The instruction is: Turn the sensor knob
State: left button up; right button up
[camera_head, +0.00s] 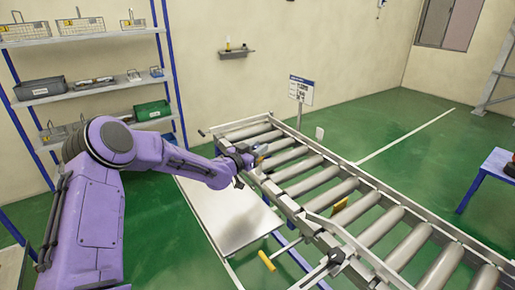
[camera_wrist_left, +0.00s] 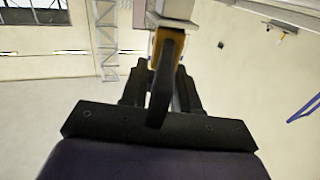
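My left gripper (camera_head: 258,153) reaches in from the left to the far-left side rail of the roller conveyor (camera_head: 330,172). In the left wrist view its two dark fingers (camera_wrist_left: 162,78) stand on either side of a black and orange part (camera_wrist_left: 168,42), which lies between them below a pale metal block (camera_wrist_left: 172,8). This part may be the sensor knob, but I cannot tell for sure. The fingers look close to its sides; contact is not clear. In the head view the knob is too small and covered to make out. My right gripper is not in view.
A pale table (camera_head: 225,212) stands below my left forearm. A shelf rack with a green bin (camera_head: 152,110) and wire baskets is behind the arm. A sign (camera_head: 301,90) stands beyond the conveyor. A blue stand (camera_head: 493,170) is at the right edge. Green floor beyond the conveyor is open.

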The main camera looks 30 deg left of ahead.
pick_arm(q)
jog(key=shift+r, duration=0.1)
grip_shut()
